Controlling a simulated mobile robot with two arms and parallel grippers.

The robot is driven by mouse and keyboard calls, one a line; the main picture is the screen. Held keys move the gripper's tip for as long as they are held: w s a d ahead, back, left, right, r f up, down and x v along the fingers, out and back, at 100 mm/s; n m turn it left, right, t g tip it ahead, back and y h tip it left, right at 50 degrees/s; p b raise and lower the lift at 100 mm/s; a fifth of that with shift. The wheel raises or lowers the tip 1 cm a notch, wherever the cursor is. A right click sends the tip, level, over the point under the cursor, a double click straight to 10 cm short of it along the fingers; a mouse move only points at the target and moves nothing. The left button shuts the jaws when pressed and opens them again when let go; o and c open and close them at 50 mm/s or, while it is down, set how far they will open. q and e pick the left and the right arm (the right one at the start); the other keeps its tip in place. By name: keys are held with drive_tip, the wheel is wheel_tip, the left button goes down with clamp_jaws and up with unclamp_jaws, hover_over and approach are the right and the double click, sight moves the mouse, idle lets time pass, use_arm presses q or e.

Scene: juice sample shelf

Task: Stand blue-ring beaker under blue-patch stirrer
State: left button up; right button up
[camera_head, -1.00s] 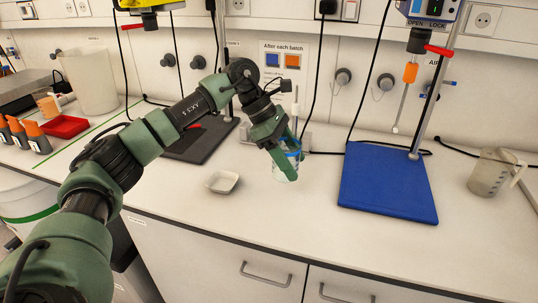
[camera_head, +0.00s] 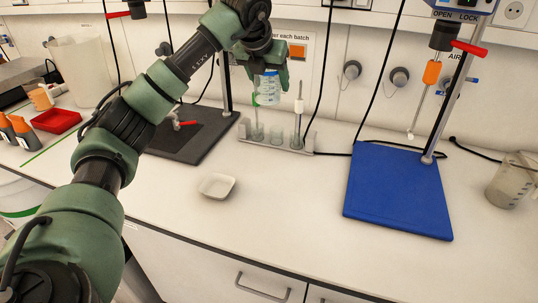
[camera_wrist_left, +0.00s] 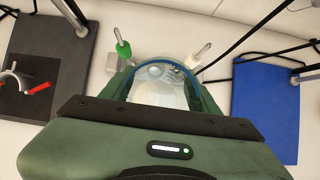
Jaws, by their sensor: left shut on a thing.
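My left gripper (camera_head: 266,80) is shut on the blue-ring beaker (camera_head: 267,93), a clear beaker with a blue ring. The beaker is held upright in the air above the back of the bench, in front of a small rack. In the left wrist view the beaker's open top (camera_wrist_left: 158,90), edged in blue, shows between the fingers. The stirrer with the blue base plate (camera_head: 398,190) stands to the right, apart from the beaker. Its motor head (camera_head: 464,8) is cut by the top edge, and an orange-sleeved shaft (camera_head: 432,73) hangs over the plate. My right gripper is not seen.
A grey rack (camera_head: 277,145) with glassware and upright rods stands below the beaker. A second stirrer's dark plate (camera_head: 190,135) is to its left. A white dish (camera_head: 216,186) lies in front, and a jug (camera_head: 511,180) stands far right. The blue plate's surface is clear.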

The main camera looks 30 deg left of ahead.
use_arm(q)
wheel_tip(320, 180, down, 19)
drive_tip(key=shift+a+f+p, duration=0.1)
drive_tip(key=shift+f+p, duration=0.1)
drive_tip(key=shift+p, duration=0.8)
drive_tip(key=shift+f, duration=0.1)
drive_tip(key=shift+f, duration=0.15)
drive_tip(key=o, duration=1.7)
drive_tip(key=shift+o, duration=0.2)
drive_tip(key=shift+s, duration=0.1)
